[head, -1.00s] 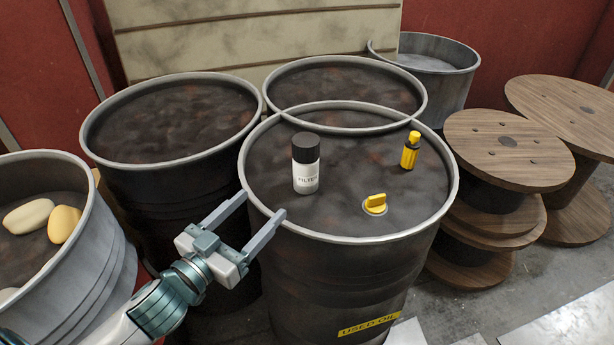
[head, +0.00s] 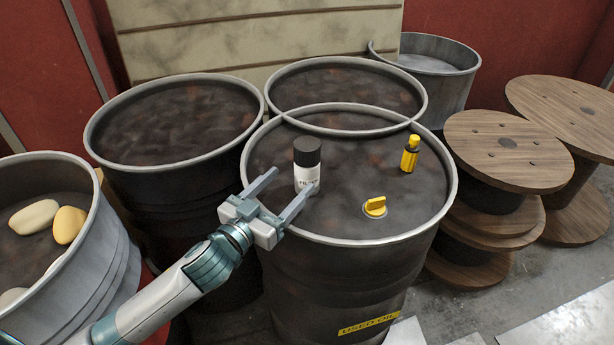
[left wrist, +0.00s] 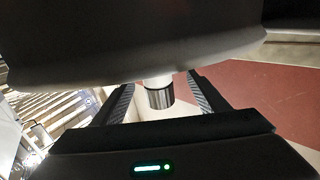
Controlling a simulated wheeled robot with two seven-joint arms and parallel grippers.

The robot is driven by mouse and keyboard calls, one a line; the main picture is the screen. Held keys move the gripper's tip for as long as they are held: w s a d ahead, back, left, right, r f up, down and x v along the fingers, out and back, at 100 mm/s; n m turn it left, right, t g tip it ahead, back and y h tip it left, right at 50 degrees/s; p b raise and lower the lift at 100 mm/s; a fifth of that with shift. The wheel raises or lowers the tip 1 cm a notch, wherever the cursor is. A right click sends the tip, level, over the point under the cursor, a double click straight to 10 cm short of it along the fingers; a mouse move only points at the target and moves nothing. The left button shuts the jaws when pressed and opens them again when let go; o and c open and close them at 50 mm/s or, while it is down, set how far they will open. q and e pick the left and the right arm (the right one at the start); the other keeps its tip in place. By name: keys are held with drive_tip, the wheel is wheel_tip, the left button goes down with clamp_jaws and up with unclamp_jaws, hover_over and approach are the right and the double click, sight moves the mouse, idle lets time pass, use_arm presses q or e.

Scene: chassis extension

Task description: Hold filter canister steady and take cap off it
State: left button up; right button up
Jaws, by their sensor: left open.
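The filter canister (head: 306,178) is white with dark lettering and stands upright on the front drum's top. Its black cap (head: 307,151) is on it. My left gripper (head: 289,184) is open at the drum's near left rim, with its fingers pointing at the canister. One finger overlaps the canister's lower front in the head view; I cannot tell whether it touches. In the left wrist view the black cap (left wrist: 160,98) shows between the two fingers, with a strip of white body above it. My right gripper is not in view.
The front drum (head: 352,241) has a raised rim. A yellow bottle (head: 410,157) and a yellow knob (head: 375,207) are on its top, right of the canister. Other drums crowd behind and left; wooden spools (head: 507,150) stand at the right.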

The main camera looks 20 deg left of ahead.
sight(300, 178)
use_arm(q)
drive_tip(key=shift+x, duration=1.15)
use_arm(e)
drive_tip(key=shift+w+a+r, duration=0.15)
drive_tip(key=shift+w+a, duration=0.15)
use_arm(q)
drive_tip(key=shift+w, duration=0.1)
drive_tip(key=shift+w+d, duration=0.2)
drive_tip(key=shift+w, duration=0.05)
drive_tip(key=w, duration=0.1)
drive_tip(key=w+d+p, duration=0.1)
drive_tip(key=shift+w+d+f, duration=0.2)
drive_tip(key=shift+w, duration=0.2)
drive_tip(key=shift+w+d+f, duration=0.1)
drive_tip(key=shift+w+d, duration=0.05)
drive_tip(key=shift+w, duration=0.55)
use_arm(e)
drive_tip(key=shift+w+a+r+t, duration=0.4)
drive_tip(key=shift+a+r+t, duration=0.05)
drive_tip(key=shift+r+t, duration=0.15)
use_arm(q)
drive_tip(key=c, duration=1.2)
